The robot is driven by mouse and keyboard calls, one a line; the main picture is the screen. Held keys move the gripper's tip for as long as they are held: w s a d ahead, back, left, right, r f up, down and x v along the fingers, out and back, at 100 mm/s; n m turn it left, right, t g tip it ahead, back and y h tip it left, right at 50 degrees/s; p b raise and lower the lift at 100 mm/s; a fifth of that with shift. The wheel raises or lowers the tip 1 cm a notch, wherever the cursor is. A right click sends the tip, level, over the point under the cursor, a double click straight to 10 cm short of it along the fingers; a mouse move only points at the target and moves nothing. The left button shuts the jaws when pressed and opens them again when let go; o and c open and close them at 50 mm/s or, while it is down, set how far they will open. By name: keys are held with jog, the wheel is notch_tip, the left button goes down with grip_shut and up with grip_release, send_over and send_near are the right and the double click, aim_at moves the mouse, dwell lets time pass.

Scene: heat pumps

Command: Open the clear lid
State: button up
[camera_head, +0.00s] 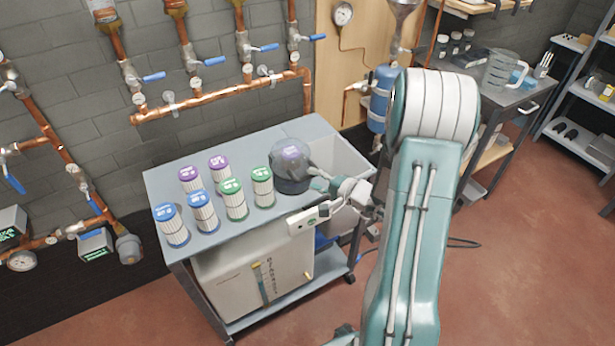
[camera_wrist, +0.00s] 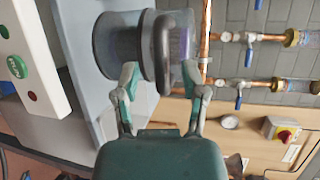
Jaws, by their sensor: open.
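The round see-through container with the clear lid (camera_head: 290,160) stands at the back right of the grey cart top, with something purple inside. The lid looks closed. My gripper (camera_head: 316,178) is beside the container's right side. In the wrist view my gripper (camera_wrist: 160,78) is open, its fingers apart on either side of the dark ring. Whether either finger touches it I cannot tell.
Several filter cartridges with purple, blue and green (camera_head: 261,187) caps stand left of the container. A white control box (camera_head: 309,219) with a green button hangs at the cart's front edge. An open white bin (camera_head: 340,180) is at the right. Copper pipes run along the wall behind.

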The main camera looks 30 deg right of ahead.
jog(key=shift+x, duration=1.35)
grip_shut()
